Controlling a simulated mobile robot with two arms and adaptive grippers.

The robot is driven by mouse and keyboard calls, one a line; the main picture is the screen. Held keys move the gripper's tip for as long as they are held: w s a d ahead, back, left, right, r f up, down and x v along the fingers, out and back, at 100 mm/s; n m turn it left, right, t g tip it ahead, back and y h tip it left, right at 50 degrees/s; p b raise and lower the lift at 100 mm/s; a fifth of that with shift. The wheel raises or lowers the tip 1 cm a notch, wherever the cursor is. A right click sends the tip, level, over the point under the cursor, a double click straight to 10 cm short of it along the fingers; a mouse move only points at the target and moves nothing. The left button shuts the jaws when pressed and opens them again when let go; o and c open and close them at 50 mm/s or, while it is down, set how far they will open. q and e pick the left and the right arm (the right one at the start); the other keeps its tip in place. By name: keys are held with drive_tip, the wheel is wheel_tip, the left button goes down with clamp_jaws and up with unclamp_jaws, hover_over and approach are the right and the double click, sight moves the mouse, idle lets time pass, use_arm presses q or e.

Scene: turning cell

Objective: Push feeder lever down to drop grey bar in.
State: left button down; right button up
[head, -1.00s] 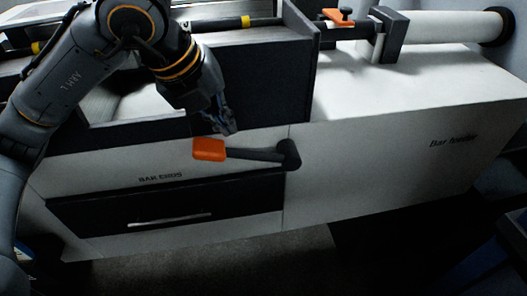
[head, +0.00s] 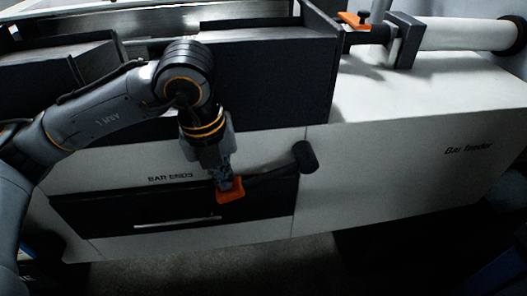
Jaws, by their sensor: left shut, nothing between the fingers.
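The feeder lever has an orange handle (head: 231,193) and a dark arm (head: 278,179) running to a round black pivot (head: 306,157) on the white cabinet front. The lever slopes down to the left from its pivot. My left gripper (head: 227,183) points down with shut fingers at the top of the orange handle, appearing to touch it; nothing is held between them. The fingers cover part of the handle. I cannot pick out the grey bar for certain. My right gripper is not in view.
A black drawer (head: 255,216) marked as bar ends sits behind and below the handle. The bar feeder cabinet (head: 400,165) extends right, with a white tube (head: 462,34) and an orange-topped clamp (head: 354,19) on top. A dark raised wall (head: 265,85) stands above the lever.

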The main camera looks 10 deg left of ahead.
use_arm(q)
drive_tip(key=shift+g+y, duration=0.4)
drive_tip(key=shift+g, duration=0.3)
drive_tip(key=f, duration=0.1)
drive_tip(key=s+f, duration=0.1)
drive_tip(key=f, duration=0.1)
drive_tip(key=s+f, duration=0.1)
drive_tip(key=f, duration=0.1)
drive_tip(key=shift+s+a, duration=0.2)
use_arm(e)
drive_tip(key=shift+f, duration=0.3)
use_arm(q)
wheel_tip(320, 180, up, 10)
drive_tip(key=p, duration=0.6)
wheel_tip(320, 180, up, 8)
drive_tip(key=f+p, duration=0.1)
drive_tip(key=p, duration=0.3)
hover_over(220, 200)
drive_tip(key=shift+s+d+r, duration=0.15)
drive_tip(key=shift+d+r, duration=0.1)
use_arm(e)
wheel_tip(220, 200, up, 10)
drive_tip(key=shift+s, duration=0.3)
use_arm(q)
drive_tip(key=shift+f, duration=0.1)
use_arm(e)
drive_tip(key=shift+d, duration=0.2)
